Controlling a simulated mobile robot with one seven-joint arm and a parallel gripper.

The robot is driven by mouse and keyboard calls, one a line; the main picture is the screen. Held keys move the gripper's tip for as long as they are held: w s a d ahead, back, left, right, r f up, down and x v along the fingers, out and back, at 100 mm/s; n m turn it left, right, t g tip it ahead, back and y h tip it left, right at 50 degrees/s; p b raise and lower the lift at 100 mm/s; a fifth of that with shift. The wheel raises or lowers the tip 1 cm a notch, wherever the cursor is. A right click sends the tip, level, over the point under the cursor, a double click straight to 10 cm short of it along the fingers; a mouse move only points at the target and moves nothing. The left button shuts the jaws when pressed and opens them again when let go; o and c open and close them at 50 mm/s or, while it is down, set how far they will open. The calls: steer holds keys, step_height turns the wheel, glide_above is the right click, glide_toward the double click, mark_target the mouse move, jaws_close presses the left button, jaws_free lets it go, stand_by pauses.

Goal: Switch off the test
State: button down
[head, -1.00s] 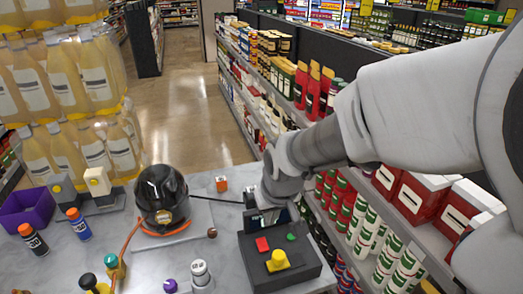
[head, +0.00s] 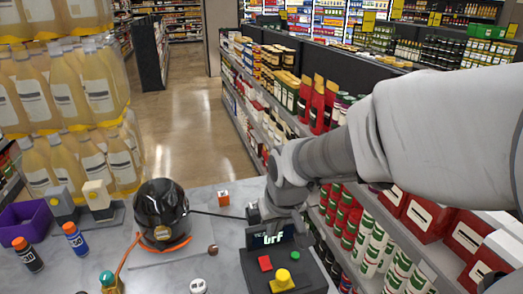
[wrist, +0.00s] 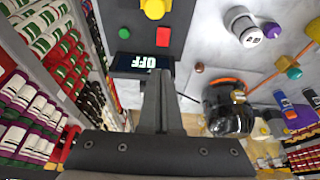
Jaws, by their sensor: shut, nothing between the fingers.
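A dark control box (head: 258,283) stands on the grey table. It carries a red button (head: 265,263), a yellow knob (head: 283,278) and a green button (head: 295,255). Its display (head: 273,239) is lit and partly hidden by my gripper in the head view. I cannot tell the height gap.
A black domed pump (head: 161,212) stands left of the box, with an orange hose and a black cable. Stocked shelves (head: 375,230) flank the right side.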

steer(key=b, duration=0.3)
glide_toward(268, 265)
steer(key=w+f, duration=0.2)
steer(key=w+a+f, duration=0.1)
steer(key=f, duration=0.2)
steer(key=shift+w+a, duration=0.1)
steer(key=shift+w, duration=0.25)
steer(key=shift+w+f+b, duration=0.1)
steer(key=shift+f+b, duration=0.2)
steer(key=shift+f, duration=0.2)
steer(key=shift+w+f+b, duration=0.1)
steer(key=shift+f+b, duration=0.25)
steer(key=shift+b, duration=0.1)
steer(key=shift+r, duration=0.15)
steer(key=shift+s+d, duration=0.25)
steer(key=shift+s, duration=0.65)
